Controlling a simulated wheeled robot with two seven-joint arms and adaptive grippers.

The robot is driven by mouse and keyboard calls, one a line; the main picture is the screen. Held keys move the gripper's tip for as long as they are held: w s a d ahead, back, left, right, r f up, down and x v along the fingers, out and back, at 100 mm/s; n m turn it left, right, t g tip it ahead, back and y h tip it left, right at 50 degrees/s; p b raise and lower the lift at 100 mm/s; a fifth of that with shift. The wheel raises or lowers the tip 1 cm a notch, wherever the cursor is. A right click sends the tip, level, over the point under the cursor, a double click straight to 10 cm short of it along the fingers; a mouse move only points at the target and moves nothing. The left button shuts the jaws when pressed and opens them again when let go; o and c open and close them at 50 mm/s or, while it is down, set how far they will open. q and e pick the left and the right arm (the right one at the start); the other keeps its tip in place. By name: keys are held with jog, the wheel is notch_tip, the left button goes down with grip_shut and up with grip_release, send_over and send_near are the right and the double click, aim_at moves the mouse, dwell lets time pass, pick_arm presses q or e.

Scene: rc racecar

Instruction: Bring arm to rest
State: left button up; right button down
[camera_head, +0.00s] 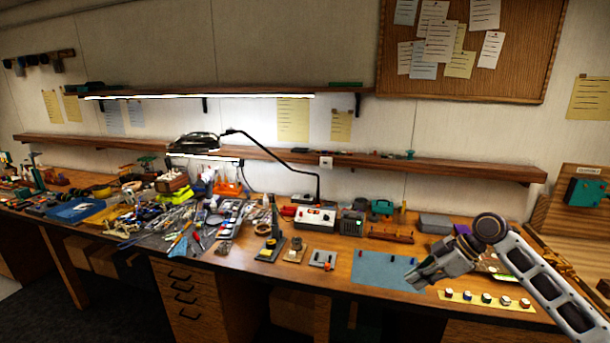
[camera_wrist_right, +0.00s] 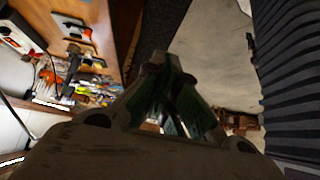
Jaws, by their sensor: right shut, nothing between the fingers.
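My right gripper (camera_head: 416,281) is in the head view at the right, over the front right part of the workbench. Its arm comes in from the right edge. The fingers point left and are shut with nothing held. In the right wrist view the shut fingers (camera_wrist_right: 167,92) fill the middle, with the bench at the left and the dark floor beyond. My left gripper is in neither view.
A blue-grey mat (camera_head: 375,270) lies on the bench left of my right gripper. A yellow strip with several small round pieces (camera_head: 487,298) lies below the wrist. A lamp (camera_head: 195,143), a control box (camera_head: 315,217) and many tools crowd the bench. Shelves run behind.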

jog(key=w+d+f+m+t+h+b, duration=0.15)
jog(key=f+m, duration=0.25)
jog(key=f, duration=0.9)
jog(key=w+d+f+m+t+h, duration=0.1)
jog(key=w+d+f+m, duration=0.15)
jog(key=f, duration=1.05)
jog(key=s+d+f+m+h, duration=0.2)
jog(key=s+f, duration=0.4)
jog(key=f, duration=0.6)
jog(key=s+d+f+m+h, duration=0.1)
jog(key=s+f+m, duration=0.3)
jog(key=f, duration=0.8)
jog(key=s+a+f+g+h+b, duration=0.2)
jog(key=s+f, duration=1.5)
jog(key=s, duration=0.3)
jog(key=s+a+f, duration=0.3)
jog(key=s, duration=0.6)
jog(key=s+a+f+g, duration=0.1)
jog(key=s+a+f, duration=0.2)
jog(key=s, duration=0.6)
jog(key=s+a+f, duration=0.3)
jog(key=s, duration=0.6)
jog(key=shift+f+b, duration=0.15)
jog(key=shift+b, duration=0.15)
